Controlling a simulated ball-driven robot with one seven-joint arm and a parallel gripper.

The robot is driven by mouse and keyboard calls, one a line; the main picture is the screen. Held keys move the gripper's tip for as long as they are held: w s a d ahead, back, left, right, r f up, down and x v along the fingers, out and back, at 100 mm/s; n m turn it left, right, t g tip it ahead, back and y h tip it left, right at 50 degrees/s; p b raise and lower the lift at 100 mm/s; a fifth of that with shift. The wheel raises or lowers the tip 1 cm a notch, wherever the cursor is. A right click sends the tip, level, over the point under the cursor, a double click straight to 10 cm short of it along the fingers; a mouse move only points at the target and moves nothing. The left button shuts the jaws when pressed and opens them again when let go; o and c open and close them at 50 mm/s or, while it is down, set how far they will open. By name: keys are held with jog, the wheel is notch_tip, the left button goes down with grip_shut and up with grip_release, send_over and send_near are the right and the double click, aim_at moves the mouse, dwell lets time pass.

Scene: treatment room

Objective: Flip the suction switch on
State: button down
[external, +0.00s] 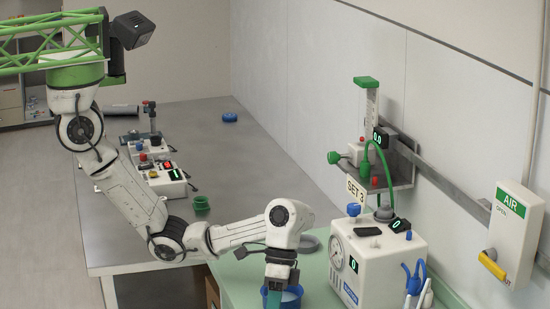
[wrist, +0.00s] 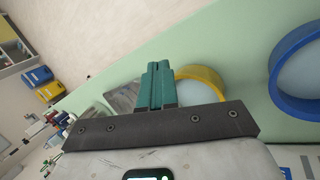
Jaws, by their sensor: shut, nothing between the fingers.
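A white suction unit (external: 375,270) with a round gauge (external: 337,255) stands on the green counter at the right in the external view. On its top are a dark rocker-like part (external: 367,231), a dark piece marked 0 (external: 397,224) and a blue cap (external: 353,210). I cannot tell which part is the suction switch or its state. My gripper (external: 275,295) points down left of the unit, apart from it, by a blue-rimmed bowl (external: 293,293). Its teal fingers are together and empty in the wrist view (wrist: 159,70).
In the wrist view a yellow ring-shaped rim (wrist: 203,78) lies behind the fingers and a blue rim (wrist: 290,70) lies right. A wall shelf (external: 390,172) with a SET 3 label overhangs the unit. A yellow-handled AIR box (external: 513,235) is on the wall. Green counter (external: 240,275) has some bare room.

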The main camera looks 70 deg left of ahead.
jog(key=w+a+r+n+t+y+b, duration=0.2)
jog(key=w+a+r+t, duration=0.15)
jog(key=w+r, duration=1.1)
notch_tip(320, 180, up, 14)
jog(key=n+t+y+b, duration=0.1)
jog(key=n+t+y, duration=0.1)
jog(key=n, duration=0.1)
send_over(361, 231)
jog(key=s, duration=0.2)
jog(key=shift+a+f, duration=0.1)
jog(key=shift+f, duration=0.1)
jog(key=x, duration=0.4)
jog(key=p+x, duration=0.1)
jog(key=x, duration=0.3)
jog(key=s+p+x, duration=0.1)
jog(key=x, duration=0.3)
jog(key=shift+a+f, duration=0.1)
jog(key=shift+f, duration=0.85)
jog(key=shift+s+f+t, duration=0.25)
jog(key=shift+f+t, duration=0.2)
jog(key=shift+f, duration=0.1)
jog(key=shift+r, duration=0.15)
jog(key=shift+w, duration=0.1)
